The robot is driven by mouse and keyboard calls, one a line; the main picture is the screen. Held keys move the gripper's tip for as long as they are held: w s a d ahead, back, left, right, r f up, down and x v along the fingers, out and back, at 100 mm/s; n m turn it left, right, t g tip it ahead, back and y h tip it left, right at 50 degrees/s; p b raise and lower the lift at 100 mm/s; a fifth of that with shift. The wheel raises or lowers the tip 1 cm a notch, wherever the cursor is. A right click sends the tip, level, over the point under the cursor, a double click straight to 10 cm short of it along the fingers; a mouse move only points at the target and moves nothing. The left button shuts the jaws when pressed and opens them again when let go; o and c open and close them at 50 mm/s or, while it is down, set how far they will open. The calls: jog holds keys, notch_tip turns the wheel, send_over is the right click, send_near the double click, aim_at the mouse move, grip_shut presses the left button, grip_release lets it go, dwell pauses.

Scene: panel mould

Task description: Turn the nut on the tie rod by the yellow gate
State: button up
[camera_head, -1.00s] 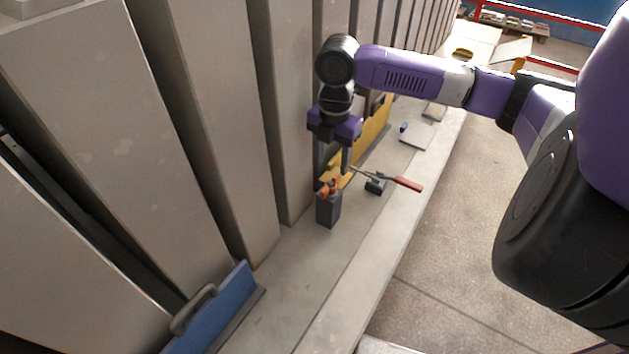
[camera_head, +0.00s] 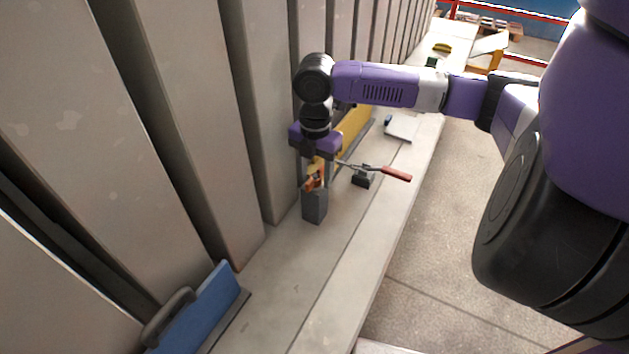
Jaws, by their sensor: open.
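The yellow gate (camera_head: 355,124) stands behind my gripper on the ledge, partly hidden by it. In front of it, a grey block (camera_head: 314,207) stands upright with an orange part (camera_head: 315,181) on its top. The nut and tie rod cannot be told apart from this orange part at this size. My gripper (camera_head: 315,184) points down, open, with its fingers around or close beside the orange part. I cannot tell whether the fingers touch it.
A red-handled tool (camera_head: 396,174) rests on a small dark block (camera_head: 362,178) just right of my gripper. A blue gate (camera_head: 208,308) with a dark handle stands at the lower left. Tall grey panels (camera_head: 267,110) line the left. The ledge (camera_head: 290,275) in front is clear.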

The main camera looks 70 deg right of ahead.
grip_shut()
jog(key=shift+r+m+p, duration=0.2)
jog(key=shift+m+p, duration=0.5)
jog(key=shift+m, duration=0.2)
jog(key=shift+f+m, duration=0.2)
jog(key=shift+m, duration=0.7)
jog(key=shift+r+p, duration=0.1)
jog(key=shift+p, duration=0.3)
jog(key=shift+r+m+p, duration=0.1)
jog(key=shift+m+p, duration=0.65)
jog(key=shift+m, duration=0.95)
